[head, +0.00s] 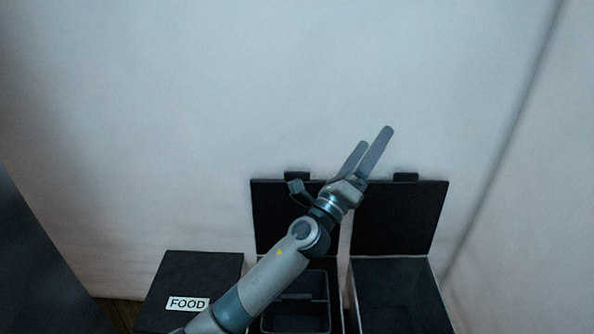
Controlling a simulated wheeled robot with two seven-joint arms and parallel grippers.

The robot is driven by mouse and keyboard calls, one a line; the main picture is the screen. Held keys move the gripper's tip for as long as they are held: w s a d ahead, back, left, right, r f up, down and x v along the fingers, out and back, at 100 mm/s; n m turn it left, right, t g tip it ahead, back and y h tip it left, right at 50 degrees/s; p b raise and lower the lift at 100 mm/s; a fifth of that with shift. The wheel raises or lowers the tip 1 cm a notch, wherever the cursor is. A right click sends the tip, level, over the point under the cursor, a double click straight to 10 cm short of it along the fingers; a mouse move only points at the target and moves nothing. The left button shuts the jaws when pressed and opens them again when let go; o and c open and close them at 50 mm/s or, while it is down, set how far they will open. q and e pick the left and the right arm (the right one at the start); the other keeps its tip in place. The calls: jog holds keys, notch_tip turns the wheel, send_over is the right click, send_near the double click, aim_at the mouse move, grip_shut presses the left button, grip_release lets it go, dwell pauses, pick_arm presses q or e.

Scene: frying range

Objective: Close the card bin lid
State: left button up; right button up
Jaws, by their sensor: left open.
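Two black bins with raised lids stand against the wall, a middle bin (296,318) and a right bin (398,300). No card label shows on either, so I cannot tell which is the card bin. The middle lid (275,215) and the right lid (400,215) both stand upright, each with a small tab on its top edge. My left gripper (375,137) is open and empty, its fingers pointing up and right above the lids' top edges. My left arm crosses in front of the middle bin and hides part of its lid. My right gripper is out of view.
A shut black bin (190,280) with a FOOD label (188,304) stands at the left. The pale wall (220,90) rises close behind the bins, with a corner at the right. A dark panel (35,270) fills the lower left.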

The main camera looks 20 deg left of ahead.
aim_at(297, 176)
pick_arm(q)
jog(key=a+f+n+g+y+p, duration=0.2)
jog(key=a+f+y+p, duration=0.15)
jog(key=a+y, duration=0.7)
jog(key=s+a+f+m+g+y+p, duration=0.2)
jog(key=s+a+f+m+g+p, duration=0.1)
jog(key=f+g, duration=0.4)
notch_tip(297, 176, down, 3)
jog(key=shift+s+a+m+y+p, duration=0.35)
jog(key=shift+s+a+m, duration=0.35)
jog(key=shift+s+a, duration=0.2)
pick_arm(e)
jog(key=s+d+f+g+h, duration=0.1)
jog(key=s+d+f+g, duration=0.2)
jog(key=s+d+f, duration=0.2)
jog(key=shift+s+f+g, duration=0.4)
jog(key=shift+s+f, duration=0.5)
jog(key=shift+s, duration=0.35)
pick_arm(q)
jog(key=shift+w, duration=0.1)
jog(key=x, duration=1.5)
jog(key=shift+w+a+b, duration=0.15)
jog(key=shift+w+b, duration=0.25)
jog(key=shift+x, duration=0.75)
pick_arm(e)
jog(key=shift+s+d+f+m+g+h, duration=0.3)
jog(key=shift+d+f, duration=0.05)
pick_arm(q)
jog(key=shift+c, duration=0.3)
